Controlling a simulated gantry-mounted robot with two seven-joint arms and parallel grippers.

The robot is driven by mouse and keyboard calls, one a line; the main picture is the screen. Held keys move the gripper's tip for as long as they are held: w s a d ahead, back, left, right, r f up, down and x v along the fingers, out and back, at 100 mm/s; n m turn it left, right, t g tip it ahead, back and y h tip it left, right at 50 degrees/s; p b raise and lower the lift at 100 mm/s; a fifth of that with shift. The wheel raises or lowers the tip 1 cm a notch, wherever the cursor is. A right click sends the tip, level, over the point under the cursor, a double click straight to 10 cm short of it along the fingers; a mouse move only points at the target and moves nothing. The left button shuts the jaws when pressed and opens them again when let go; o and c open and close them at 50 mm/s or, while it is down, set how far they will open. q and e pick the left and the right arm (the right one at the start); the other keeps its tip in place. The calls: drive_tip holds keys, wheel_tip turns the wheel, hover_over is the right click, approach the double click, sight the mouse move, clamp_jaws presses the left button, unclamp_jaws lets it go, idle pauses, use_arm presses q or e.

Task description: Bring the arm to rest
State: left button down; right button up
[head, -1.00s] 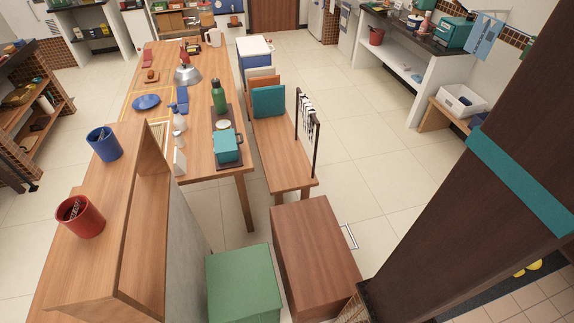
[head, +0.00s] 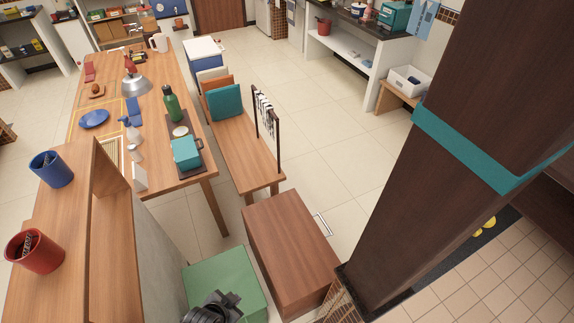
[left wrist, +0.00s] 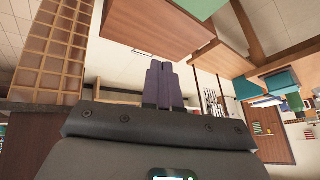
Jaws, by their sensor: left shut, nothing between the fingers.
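My left gripper (left wrist: 163,84) shows in the left wrist view with its two dark fingers pressed together and nothing between them. It is clear of any surface there, with pale floor and the brown wooden box (left wrist: 150,28) behind it. In the head view a black jointed part of my arm rises at the bottom edge, in front of the green box (head: 222,279). Its fingers cannot be made out there. My right gripper is in neither view.
The brown box (head: 290,250) stands beside the green box. A wooden shelf unit (head: 62,225) with a red cup (head: 35,251) and a blue cup (head: 51,170) is at left. A dark pillar (head: 430,180) stands at right. Open floor (head: 330,120) lies between the bench and back counter.

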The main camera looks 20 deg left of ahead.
use_arm(q)
drive_tip(key=s+d+r+g+p, duration=0.1)
drive_tip(key=s+r+p, duration=0.1)
drive_tip(key=r+p, duration=0.6)
drive_tip(key=s+d+r+n+g+p, duration=0.1)
drive_tip(key=s+r+p, duration=0.2)
drive_tip(key=r+p, duration=0.5)
wheel_tip(320, 180, up, 10)
drive_tip(key=shift+f+g+h+p, duration=0.1)
drive_tip(key=shift+g+h+p, duration=0.2)
drive_tip(key=shift+p, duration=0.1)
